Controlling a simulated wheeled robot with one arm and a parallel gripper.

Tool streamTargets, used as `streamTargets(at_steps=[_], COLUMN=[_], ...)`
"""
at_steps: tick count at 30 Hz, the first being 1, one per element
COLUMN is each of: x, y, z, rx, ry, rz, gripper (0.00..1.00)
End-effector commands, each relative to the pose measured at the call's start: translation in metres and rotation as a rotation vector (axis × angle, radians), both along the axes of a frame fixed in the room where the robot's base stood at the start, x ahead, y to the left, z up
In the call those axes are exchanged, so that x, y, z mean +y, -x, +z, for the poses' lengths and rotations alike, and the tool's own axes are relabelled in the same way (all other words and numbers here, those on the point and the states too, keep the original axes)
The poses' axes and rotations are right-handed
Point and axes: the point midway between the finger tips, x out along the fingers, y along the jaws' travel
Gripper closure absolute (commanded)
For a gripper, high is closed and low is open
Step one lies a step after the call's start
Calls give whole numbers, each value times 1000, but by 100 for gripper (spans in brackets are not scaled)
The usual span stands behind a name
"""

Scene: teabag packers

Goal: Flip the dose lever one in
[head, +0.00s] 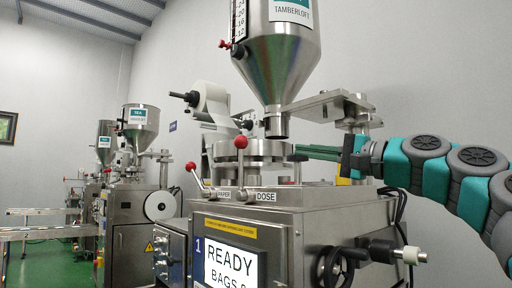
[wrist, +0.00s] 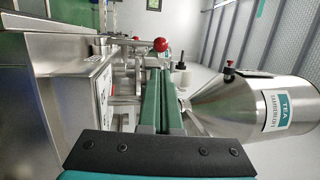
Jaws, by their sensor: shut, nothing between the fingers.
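The dose lever (head: 241,168) is a thin metal stem with a red ball knob. It stands nearly upright beside the DOSE label (head: 265,197) on the front edge of the machine top. A red ball (wrist: 160,45) shows just beyond my fingertips in the wrist view, probably this knob. My gripper (head: 299,152) comes in from the right, its long green fingers pointing left towards the lever. They end short of the knob, by the round metal turret. In the wrist view the fingers (wrist: 155,72) lie side by side, shut and empty.
The paper lever (head: 199,180), also red-knobbed, leans left beside the PAPER label (head: 223,194). The steel hopper (head: 277,55) stands above the turret (head: 255,151). A READY screen (head: 232,260) is on the front. More packers stand at the left. Space in front of the levers looks clear.

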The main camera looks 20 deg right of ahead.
Motion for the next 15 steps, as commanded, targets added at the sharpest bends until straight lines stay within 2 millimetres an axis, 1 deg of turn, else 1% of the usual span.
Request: streamTargets(at_steps=[10,13,15], x=[1,4,8], y=[-1,-7,-14], z=[1,1,3], rx=[0,0,1], ry=[1,1,3], rz=[0,0,1], gripper=[100,100,100])
